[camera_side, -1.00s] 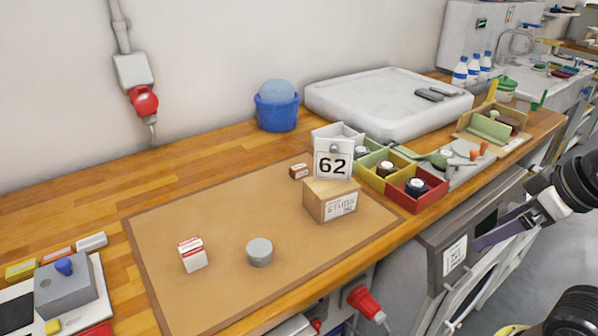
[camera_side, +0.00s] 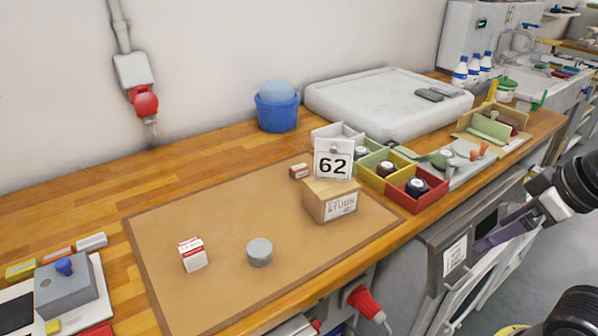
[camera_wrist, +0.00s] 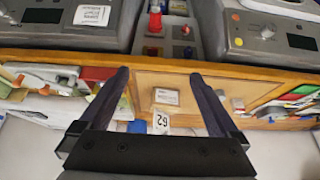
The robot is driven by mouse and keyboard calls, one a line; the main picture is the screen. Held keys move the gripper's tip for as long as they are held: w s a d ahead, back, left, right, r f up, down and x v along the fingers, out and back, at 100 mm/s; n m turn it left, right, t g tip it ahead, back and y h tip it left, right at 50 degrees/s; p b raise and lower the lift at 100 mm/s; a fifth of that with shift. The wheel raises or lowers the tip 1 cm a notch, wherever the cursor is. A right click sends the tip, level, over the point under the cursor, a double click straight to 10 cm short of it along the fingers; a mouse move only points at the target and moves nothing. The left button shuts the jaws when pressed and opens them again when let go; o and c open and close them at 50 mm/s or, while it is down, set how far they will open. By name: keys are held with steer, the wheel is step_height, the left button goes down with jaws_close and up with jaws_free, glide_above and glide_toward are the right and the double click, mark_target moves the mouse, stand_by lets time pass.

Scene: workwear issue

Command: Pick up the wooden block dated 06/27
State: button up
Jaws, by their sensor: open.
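A wooden block (camera_side: 332,203) stands near the right end of the brown mat in the side view. Its white front label reads "STUDS"; a smaller line below is too small to read, so I cannot confirm 06/27. In the wrist view the block's label (camera_wrist: 167,97) shows beyond and between my finger tips. My gripper (camera_wrist: 158,75) is open and empty there. In the side view part of my gripper (camera_side: 505,232) shows at the right, in front of the bench and apart from the block.
A "62" sign (camera_side: 333,165) stands right behind the block. A red bin (camera_side: 418,198) and a yellow bin (camera_side: 369,182) are to its right. A grey cylinder (camera_side: 259,252), a red-and-white box (camera_side: 193,255) and a small red box (camera_side: 299,171) are on the mat (camera_side: 225,215).

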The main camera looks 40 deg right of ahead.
steer(key=w+r+t, duration=0.1)
steer(key=w+r, duration=1)
steer(key=r, duration=0.3)
steer(key=w+r, duration=0.4)
steer(key=w, duration=0.6)
steer(key=g, duration=0.3)
glide_above(299, 167)
steer(key=s, duration=0.2)
step_height(299, 167, down, 27)
steer(key=shift+x, duration=2.95)
steer(key=c, duration=1.4)
